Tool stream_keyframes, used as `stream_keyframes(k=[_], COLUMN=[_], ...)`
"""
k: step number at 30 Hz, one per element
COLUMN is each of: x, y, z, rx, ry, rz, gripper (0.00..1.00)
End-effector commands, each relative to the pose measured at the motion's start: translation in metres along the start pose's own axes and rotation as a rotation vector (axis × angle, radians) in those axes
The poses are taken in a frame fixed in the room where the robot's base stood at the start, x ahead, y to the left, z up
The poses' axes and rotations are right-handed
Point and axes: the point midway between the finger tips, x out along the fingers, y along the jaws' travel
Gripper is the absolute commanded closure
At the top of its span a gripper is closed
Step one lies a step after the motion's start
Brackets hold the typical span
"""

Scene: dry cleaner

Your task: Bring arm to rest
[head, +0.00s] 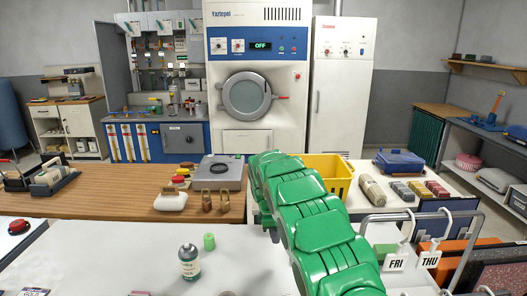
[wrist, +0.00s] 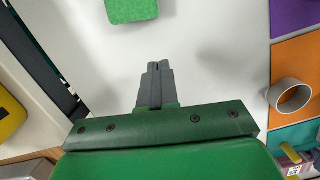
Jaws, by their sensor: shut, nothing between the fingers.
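My green arm (head: 318,225) reaches up from the bottom of the head view, over the white table and in front of the yellow bin. In the wrist view my gripper (wrist: 157,66) points away from the camera. Its two grey fingers are together, with nothing between them. A white surface (wrist: 215,60) lies beyond the fingertips. A green block-like piece (wrist: 131,10) shows at the top edge, apart from the fingers. In the head view the fingers are hidden behind the arm.
A bottle (head: 189,262) and a green cap-like piece (head: 209,242) stand on the white table (head: 120,250). A yellow bin (head: 328,168) is behind my arm. A rail with FRI (head: 395,263) and THU tags is at right. A wooden counter (head: 110,190) lies left.

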Motion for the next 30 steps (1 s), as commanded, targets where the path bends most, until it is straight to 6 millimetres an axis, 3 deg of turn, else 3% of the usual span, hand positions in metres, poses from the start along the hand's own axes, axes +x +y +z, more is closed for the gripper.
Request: stream_keyframes(k=[14, 30], x=[-0.071, -0.127], y=[-0.062, -0.160], z=[0.082, 0.157], rx=[0.278, 0.576], ry=[-0.022, -0.027], rz=[-0.025, -0.069], gripper=[1.00, 1.00])
